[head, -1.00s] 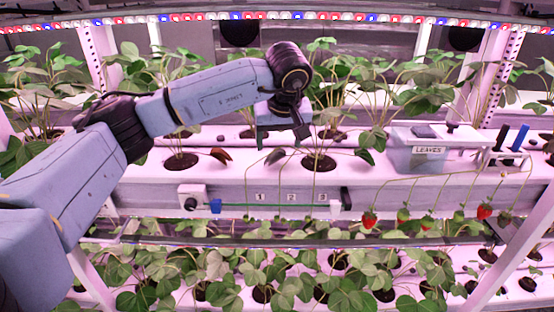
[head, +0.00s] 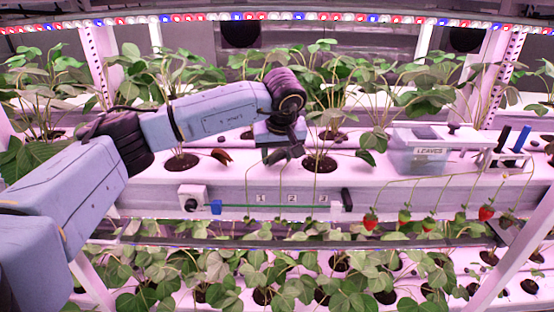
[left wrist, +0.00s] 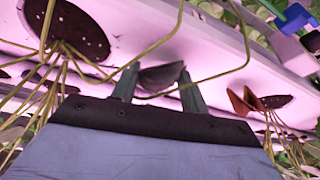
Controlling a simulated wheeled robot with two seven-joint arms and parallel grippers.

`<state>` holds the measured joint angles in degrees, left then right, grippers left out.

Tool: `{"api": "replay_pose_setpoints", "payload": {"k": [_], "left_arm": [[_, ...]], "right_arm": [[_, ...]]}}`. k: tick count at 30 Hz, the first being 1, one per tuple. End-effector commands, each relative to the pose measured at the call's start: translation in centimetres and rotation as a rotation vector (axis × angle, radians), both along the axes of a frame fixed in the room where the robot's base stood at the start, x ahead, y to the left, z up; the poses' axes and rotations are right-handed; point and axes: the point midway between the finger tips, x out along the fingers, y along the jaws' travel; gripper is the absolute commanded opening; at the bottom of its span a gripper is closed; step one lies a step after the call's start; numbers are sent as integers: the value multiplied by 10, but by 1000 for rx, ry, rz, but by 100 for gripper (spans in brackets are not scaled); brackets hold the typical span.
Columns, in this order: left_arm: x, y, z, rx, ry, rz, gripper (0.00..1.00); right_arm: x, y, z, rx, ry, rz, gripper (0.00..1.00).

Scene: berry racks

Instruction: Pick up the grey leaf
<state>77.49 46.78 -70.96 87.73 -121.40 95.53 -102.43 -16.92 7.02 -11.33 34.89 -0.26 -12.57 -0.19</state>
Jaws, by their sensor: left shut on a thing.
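The grey leaf (left wrist: 160,77) shows in the left wrist view between the two fingers of my left gripper (left wrist: 158,84), with a thin yellowish stem running by it. In the head view the leaf (head: 273,157) hangs at the front of the upper white gutter, left of a dark round planting hole, partly hidden by the gripper. My left gripper (head: 283,152) reaches down to it from above and is shut on it. My right gripper is not in view.
A reddish-brown leaf (head: 222,157) lies to the left and a green leaf (head: 366,157) to the right. A clear box labelled LEAVES (head: 420,158) stands on the gutter at right. Red strawberries (head: 370,221) hang over the front edge. Strawberry plants stand behind.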

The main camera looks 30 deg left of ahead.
Motion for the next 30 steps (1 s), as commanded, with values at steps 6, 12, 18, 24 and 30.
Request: {"api": "replay_pose_setpoints", "payload": {"k": [6,12,18,24,30], "left_arm": [[0,0,0,0,0,0,31],[0,0,2,-1,-1,0,31],[1,0,19,0,-3,-1,31],[-11,-12,36,0,0,-6,31],[-50,-48,35,1,0,-9,31]], "right_arm": [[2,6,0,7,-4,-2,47],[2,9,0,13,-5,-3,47],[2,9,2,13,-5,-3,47],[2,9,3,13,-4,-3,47],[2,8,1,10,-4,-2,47]]}}
